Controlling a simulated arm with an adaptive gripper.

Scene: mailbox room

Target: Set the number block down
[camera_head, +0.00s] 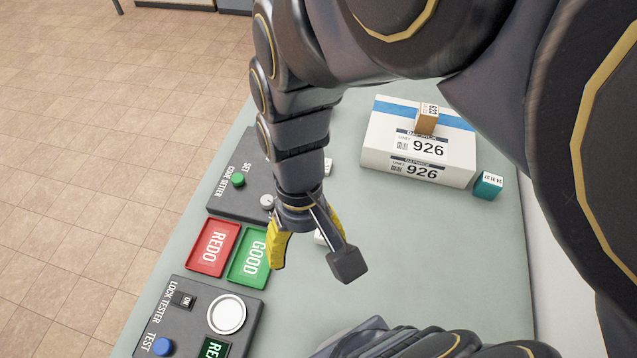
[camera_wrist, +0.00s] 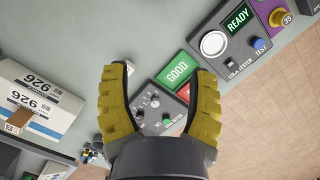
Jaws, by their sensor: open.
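My gripper (camera_head: 306,238) hangs over the table just right of the green GOOD tray (camera_head: 249,257). Its yellow fingers are spread apart, and in the wrist view (camera_wrist: 162,75) nothing sits between them. A teal block with digits (camera_head: 488,185) stands right of that box.
The code setter (camera_head: 228,207) lies behind the trays, with another small white piece (camera_head: 328,165) at its right. The red REDO tray (camera_head: 213,248) is left of GOOD. The lock tester (camera_head: 195,312) is in front and reads READY in the wrist view. The table's middle right is clear.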

